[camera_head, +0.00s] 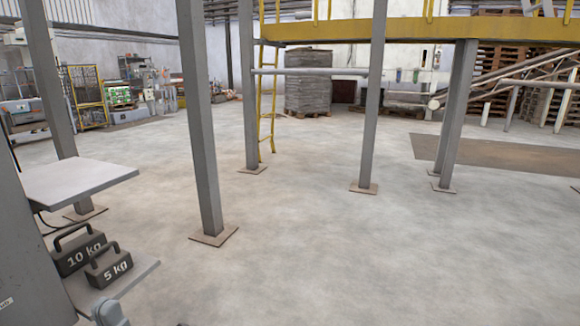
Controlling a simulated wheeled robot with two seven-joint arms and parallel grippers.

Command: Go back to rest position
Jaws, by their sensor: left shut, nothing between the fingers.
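Only a small grey part of my left gripper (109,313) shows, at the bottom edge on the left, just below the lower shelf. It is shut and holds nothing; its fingertips are hard to make out. My right gripper is not in view.
A dark 10 kg weight (77,250) and 5 kg weight (108,267) stand on the lower shelf (140,276) at left, below a pale plate (75,182). Grey posts (203,140) stand ahead. The middle floor is clear.

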